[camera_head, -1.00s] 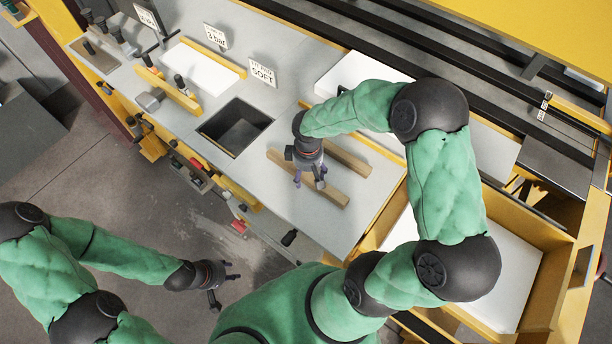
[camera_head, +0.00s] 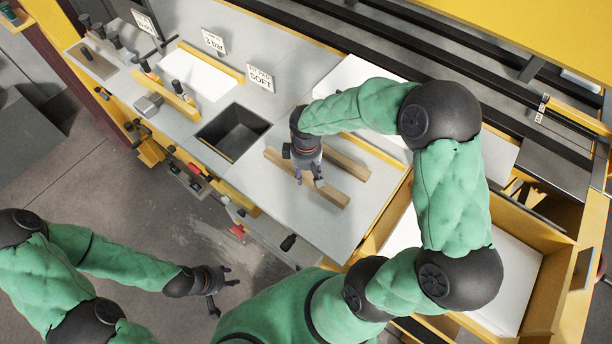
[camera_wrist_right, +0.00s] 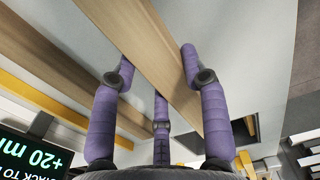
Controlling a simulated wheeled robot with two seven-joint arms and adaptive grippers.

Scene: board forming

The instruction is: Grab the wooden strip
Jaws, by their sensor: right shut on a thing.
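Two light-brown wooden strips lie roughly parallel on the grey worktop in the head view. My right gripper (camera_head: 308,180) is over the nearer strip (camera_head: 331,194), with its purple fingers around that strip's middle. The right wrist view shows this strip (camera_wrist_right: 146,45) running between the fingers, and the gripper (camera_wrist_right: 158,68) is shut on it. I cannot tell whether the strip is clear of the worktop. The farther strip (camera_head: 349,167) lies just behind, partly hidden by the gripper. My left gripper (camera_head: 228,277) is open and empty, low at the left, away from the worktop.
A dark square opening (camera_head: 233,131) is in the worktop left of the strips. A "SOFT" sign (camera_head: 260,78) stands behind it. A yellow-edged bin (camera_head: 552,262) is at the right. Clamps and a white board (camera_head: 197,77) are at the far left.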

